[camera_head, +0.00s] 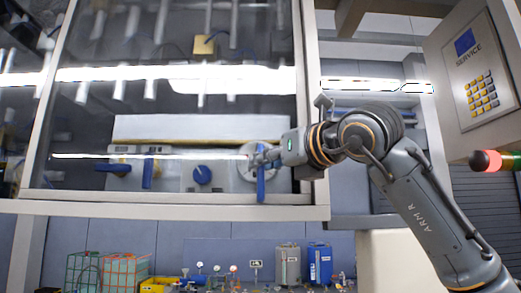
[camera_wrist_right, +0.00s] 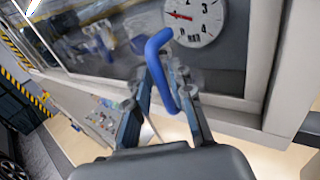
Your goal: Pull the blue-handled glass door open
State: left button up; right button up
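The glass door (camera_head: 210,115) fills the upper left of the head view, in a pale frame, and looks closed. Its blue handle (camera_head: 261,183) is an upright bar near the door's lower right; in the right wrist view it shows as a bent blue bar (camera_wrist_right: 157,68). My right gripper (camera_head: 264,156) reaches in from the right at the handle's upper part. In the right wrist view my right gripper's fingers (camera_wrist_right: 161,76) stand on either side of the handle, with the bar between them. Whether both fingers press on it cannot be told. My left gripper is not in view.
A service panel with a keypad (camera_head: 480,92) is at the upper right, with a red-tipped cylinder (camera_head: 486,161) below it. Behind the glass are a round gauge (camera_wrist_right: 195,18) and a blue knob (camera_head: 202,175). Several containers, including a blue one (camera_head: 319,264), stand below the door.

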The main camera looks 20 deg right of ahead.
jog(key=shift+p+x, duration=0.3)
jog(key=shift+x, duration=0.65)
grip_shut()
